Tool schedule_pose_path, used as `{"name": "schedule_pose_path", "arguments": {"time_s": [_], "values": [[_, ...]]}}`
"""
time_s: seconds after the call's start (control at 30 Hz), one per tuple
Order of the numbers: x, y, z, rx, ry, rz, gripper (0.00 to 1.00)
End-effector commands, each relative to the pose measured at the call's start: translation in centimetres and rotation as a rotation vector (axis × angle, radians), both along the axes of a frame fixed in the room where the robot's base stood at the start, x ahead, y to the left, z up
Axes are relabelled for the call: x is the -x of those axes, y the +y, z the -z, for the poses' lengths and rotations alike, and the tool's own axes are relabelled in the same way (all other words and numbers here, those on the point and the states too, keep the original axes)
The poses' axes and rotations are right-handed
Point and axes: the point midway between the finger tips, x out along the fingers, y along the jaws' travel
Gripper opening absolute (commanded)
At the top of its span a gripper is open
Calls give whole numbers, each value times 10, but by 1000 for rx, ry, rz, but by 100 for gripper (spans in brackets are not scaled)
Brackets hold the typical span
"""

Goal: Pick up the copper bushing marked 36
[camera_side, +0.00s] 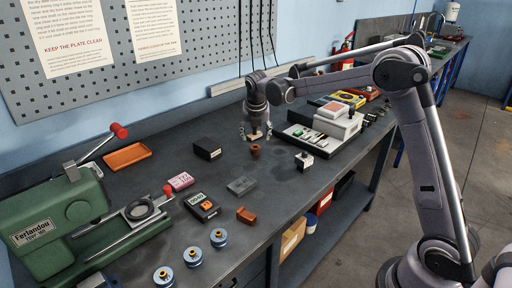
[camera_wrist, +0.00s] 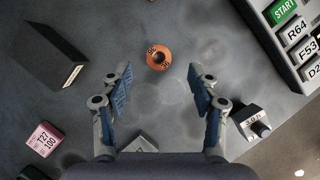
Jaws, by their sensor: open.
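The copper bushing (camera_wrist: 159,54) shows in the wrist view as an orange ring with a dark hole, with small dark markings on its rim. It stands on the dark bench top, ahead of and between my fingertips. In the side view the bushing (camera_side: 255,150) is a small brown upright piece just below my gripper (camera_side: 257,136). In the wrist view my gripper (camera_wrist: 163,82) has its two blue-padded fingers spread wide with nothing between them. The fingers do not appear to touch the bushing.
A black block (camera_wrist: 52,52) lies left of the bushing and a pink labelled block (camera_wrist: 45,139) at lower left. A small block with a white label (camera_wrist: 250,122) sits close outside the right finger. A light panel with label tiles (camera_wrist: 299,32) stands at upper right. Bench around the bushing is clear.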

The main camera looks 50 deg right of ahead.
Motion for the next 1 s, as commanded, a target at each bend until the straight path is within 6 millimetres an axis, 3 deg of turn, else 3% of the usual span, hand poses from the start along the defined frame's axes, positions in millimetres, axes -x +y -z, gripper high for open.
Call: {"name": "schedule_pose_path", "arguments": {"time_s": [0.17,0.5,0.8,1.0], "values": [[-3,-2,11,0,0,1,61],[-12,-10,51,-1,-1,1,61],[-13,-10,54,-1,-1,2,61],[-13,-10,54,-1,-1,2,3]]}}
